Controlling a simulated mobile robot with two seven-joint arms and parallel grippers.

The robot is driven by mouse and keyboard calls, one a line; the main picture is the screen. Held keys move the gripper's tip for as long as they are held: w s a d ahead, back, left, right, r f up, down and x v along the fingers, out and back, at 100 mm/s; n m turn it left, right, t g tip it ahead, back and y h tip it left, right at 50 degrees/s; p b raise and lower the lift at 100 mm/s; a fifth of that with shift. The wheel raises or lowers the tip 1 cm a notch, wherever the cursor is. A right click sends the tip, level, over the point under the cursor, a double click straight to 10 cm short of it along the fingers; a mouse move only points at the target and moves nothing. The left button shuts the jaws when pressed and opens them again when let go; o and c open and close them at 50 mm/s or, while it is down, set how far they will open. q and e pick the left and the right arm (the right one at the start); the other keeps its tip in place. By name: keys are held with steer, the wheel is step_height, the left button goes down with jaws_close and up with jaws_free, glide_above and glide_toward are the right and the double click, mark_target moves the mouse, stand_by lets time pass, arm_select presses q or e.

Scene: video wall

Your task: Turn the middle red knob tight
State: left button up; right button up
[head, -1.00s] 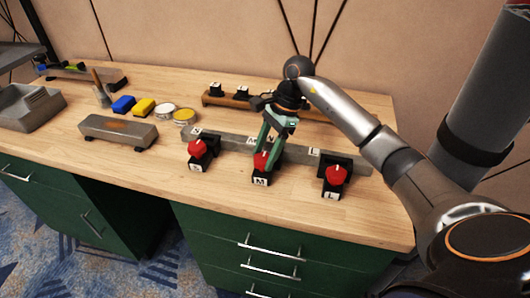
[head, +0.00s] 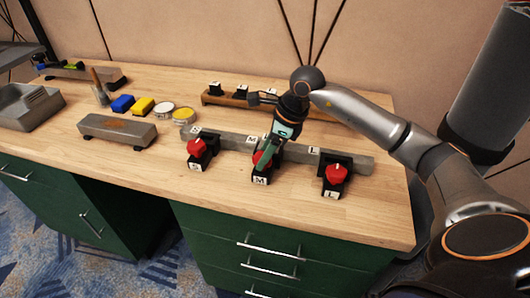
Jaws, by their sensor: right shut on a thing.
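Three red knobs on black blocks stand in a row along a grey bar (head: 230,139) on the wooden desk. The middle red knob (head: 260,160) is on the block marked M and is partly hidden by my right gripper. My right gripper (head: 264,158) comes down from above and behind, tilted, with its green fingers shut on the middle knob. The left red knob (head: 196,147) and the right red knob (head: 337,174), on the block marked L, stand free on either side. My left gripper is not in view.
A wooden rack (head: 225,99) with small labelled blocks lies behind my right gripper. A grey block (head: 118,130), blue and yellow blocks and two round tins (head: 184,115) stand to the left. The desk's front strip is clear.

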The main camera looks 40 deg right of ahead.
steer(key=m+h, duration=0.1)
steer(key=m, duration=0.2)
steer(key=shift+a+m+t, duration=0.1)
steer(key=shift+m+t, duration=0.3)
steer(key=m, duration=0.1)
steer(key=m+h+b, duration=0.1)
steer(key=m, duration=0.1)
steer(key=shift+s+a+m+t+h, duration=0.1)
steer(key=shift+m+t+h, duration=0.2)
steer(key=m+h, duration=0.1)
steer(key=m, duration=0.2)
steer(key=shift+a+m+h+b, duration=0.1)
steer(key=shift+m+h+b, duration=0.2)
steer(key=shift+b, duration=0.1)
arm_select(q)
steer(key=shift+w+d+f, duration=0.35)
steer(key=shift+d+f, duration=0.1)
arm_select(e)
steer(key=shift+m, duration=0.5)
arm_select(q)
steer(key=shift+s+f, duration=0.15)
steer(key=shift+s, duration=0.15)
arm_select(e)
steer(key=o, duration=1.4)
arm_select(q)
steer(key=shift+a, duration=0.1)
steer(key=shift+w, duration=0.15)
